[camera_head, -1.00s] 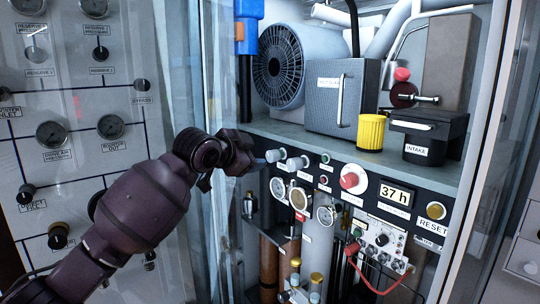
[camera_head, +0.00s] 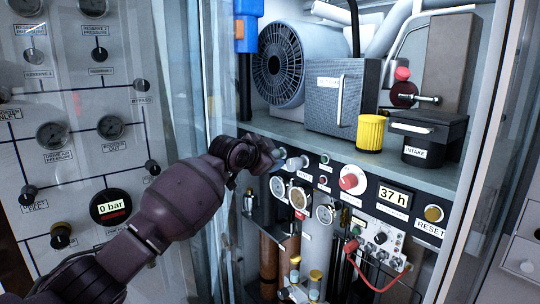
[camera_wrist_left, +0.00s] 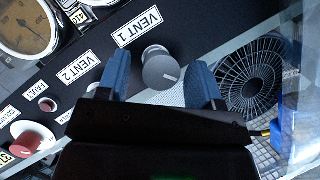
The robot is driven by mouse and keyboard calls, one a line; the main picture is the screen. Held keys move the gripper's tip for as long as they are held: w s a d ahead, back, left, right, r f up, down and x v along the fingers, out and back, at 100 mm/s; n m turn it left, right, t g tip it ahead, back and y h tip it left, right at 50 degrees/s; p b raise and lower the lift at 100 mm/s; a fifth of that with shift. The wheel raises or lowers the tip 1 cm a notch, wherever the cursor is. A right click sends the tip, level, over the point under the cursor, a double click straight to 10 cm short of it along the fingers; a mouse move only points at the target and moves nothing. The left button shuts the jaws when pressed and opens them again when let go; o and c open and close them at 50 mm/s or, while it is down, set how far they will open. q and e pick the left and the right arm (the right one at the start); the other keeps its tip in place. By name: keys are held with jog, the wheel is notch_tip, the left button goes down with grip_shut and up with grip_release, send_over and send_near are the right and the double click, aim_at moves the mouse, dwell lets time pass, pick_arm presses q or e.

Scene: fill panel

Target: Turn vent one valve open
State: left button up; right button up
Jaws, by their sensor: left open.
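The vent one valve is a round grey knob (camera_wrist_left: 160,70) beside the VENT 1 label (camera_wrist_left: 138,27) in the left wrist view. Its pointer mark faces the lower right of that picture. My left gripper (camera_wrist_left: 159,78) is open, with one blue finger on each side of the knob. Gaps show between the fingers and the knob, so it is not gripped. In the head view my left gripper (camera_head: 277,154) is at the left end of the black control strip and hides most of this knob. The vent two knob (camera_head: 296,164) is just right of it. My right gripper is not in view.
The strip also carries a red-and-white knob (camera_head: 351,180) and a 37 h display (camera_head: 394,196). Round gauges (camera_head: 299,198) hang below. A shelf above holds a fan (camera_head: 278,66) and a yellow cap (camera_head: 370,132). A clear door edge (camera_head: 206,90) stands left of the opening.

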pick_arm(q)
jog(key=c, duration=0.9)
jog(key=shift+n+g, duration=0.4)
jog(key=shift+n, duration=0.1)
jog(key=o, duration=0.9)
jog(key=shift+a+r, duration=0.1)
jog(key=b+v, duration=0.2)
jog(key=v, duration=0.8)
jog(key=shift+s+a, duration=0.25)
jog(key=shift+s, duration=0.05)
